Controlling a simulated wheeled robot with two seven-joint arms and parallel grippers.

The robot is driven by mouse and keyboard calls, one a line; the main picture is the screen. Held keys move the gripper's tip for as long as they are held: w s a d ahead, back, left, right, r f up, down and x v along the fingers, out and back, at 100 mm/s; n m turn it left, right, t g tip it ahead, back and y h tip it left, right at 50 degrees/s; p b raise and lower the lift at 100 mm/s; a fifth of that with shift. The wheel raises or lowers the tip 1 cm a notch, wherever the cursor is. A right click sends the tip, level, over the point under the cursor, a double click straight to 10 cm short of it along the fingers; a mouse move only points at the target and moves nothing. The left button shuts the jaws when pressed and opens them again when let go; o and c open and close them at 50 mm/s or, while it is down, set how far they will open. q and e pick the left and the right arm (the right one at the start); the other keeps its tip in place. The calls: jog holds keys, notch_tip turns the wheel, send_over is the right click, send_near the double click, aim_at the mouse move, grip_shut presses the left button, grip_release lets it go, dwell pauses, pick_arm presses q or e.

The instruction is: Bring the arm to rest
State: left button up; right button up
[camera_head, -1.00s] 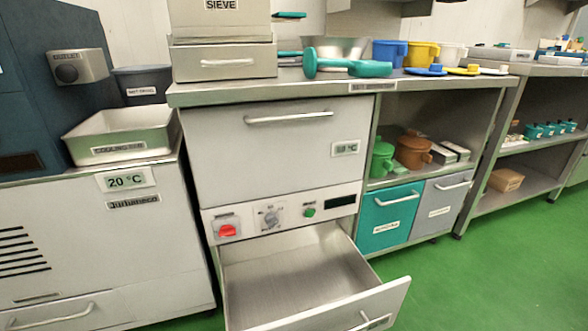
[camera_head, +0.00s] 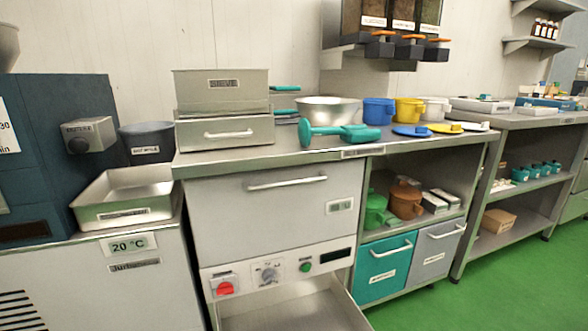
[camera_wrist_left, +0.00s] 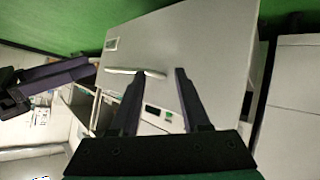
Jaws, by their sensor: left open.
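My left gripper (camera_wrist_left: 157,95) shows in the left wrist view. Its two dark fingers are apart, with nothing between them. Behind the fingers is a pale grey panel with a white bar handle (camera_wrist_left: 135,72); I cannot tell how far the fingers are from it. No gripper of mine shows in the head view.
An open drawer (camera_head: 290,312) sticks out below the control panel of the steel cabinet (camera_head: 270,205). Its worktop holds a sieve box (camera_head: 222,90), a steel bowl (camera_head: 330,109), teal scoops (camera_head: 340,132) and coloured jugs. Green floor (camera_head: 480,285) is free at the right.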

pick_arm(q)
jog(key=s+a+r+g+y+p, duration=0.3)
jog(key=s+a+p, duration=0.6)
jog(key=p, duration=0.6)
jog(key=s+a+r+g+y+p, duration=0.3)
jog(key=s+a+g+p, duration=0.3)
jog(key=p, duration=0.9)
jog(key=shift+s+a+r+p, duration=0.3)
jog(key=shift+s+a, duration=1.15)
jog(key=shift+s, duration=1.4)
pick_arm(e)
jog(key=s+d+r+g+h, duration=0.3)
jog(key=s+d+g, duration=0.1)
jog(key=s+d, duration=0.5)
jog(key=s+d+r+g+h, duration=0.3)
jog(key=s+d+g, duration=0.2)
jog(key=s+d, duration=0.4)
jog(key=shift+s+r, duration=0.25)
jog(key=shift+s, duration=1.1)
